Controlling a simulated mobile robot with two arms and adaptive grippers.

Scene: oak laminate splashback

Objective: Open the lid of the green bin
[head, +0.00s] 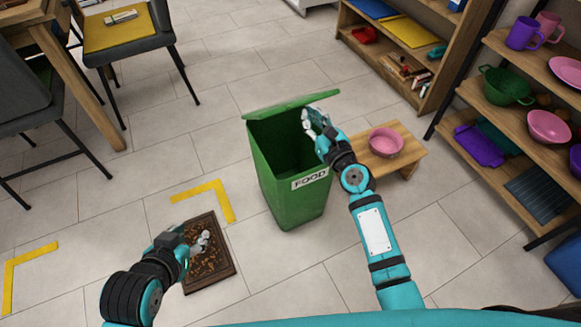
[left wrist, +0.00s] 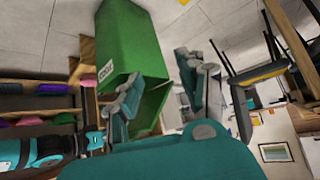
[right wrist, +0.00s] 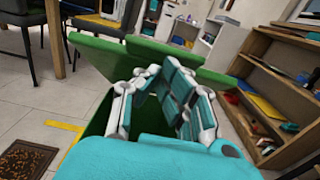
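The green bin (head: 285,190) stands upright on the floor, with a white FOOD label (head: 310,179) on its front. Its green lid (head: 285,106) is raised at the back, and the dark inside shows below it. My right gripper (head: 318,122) is at the bin's upper right, by the opening and near the lid's right end. In the right wrist view its fingers (right wrist: 150,100) are spread with the lid beyond them; I cannot tell whether they touch it. My left gripper (head: 200,243) is open and empty, low at the left, away from the bin (left wrist: 130,45).
A low wooden stool (head: 404,152) with a pink bowl (head: 386,142) stands right of the bin. Shelves (head: 530,125) with dishes line the right. A brown mat (head: 212,270) and yellow floor marks (head: 215,190) lie left. Chairs (head: 125,35) stand upper left; floor between is clear.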

